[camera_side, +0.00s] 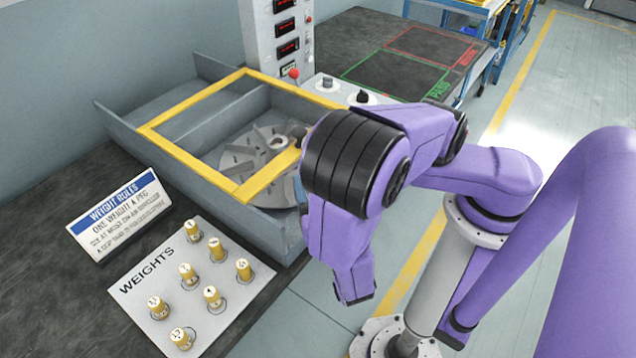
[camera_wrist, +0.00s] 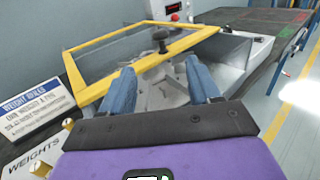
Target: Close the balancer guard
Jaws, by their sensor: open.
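The balancer guard is a yellow frame (camera_side: 188,160) above the grey balancer box (camera_side: 265,222). It also shows in the wrist view (camera_wrist: 92,42). Part of the rotor (camera_side: 250,150) shows through the frame and part lies beyond its near bar, so the guard does not cover the whole box in this view. I cannot tell how far it is tilted. A black knob (camera_wrist: 159,38) stands at the guard's near bar in the wrist view. My gripper (camera_wrist: 160,66) is open and empty, its blue fingers apart, pointing at the near bar below the knob. My arm hides the fingers in the side view.
A weights board (camera_side: 168,325) with several brass weights and a weight rules sign (camera_side: 118,212) stand left of the box. A control column (camera_side: 262,35) with red displays stands behind. A dark table (camera_side: 405,55) with marked areas lies at the back right.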

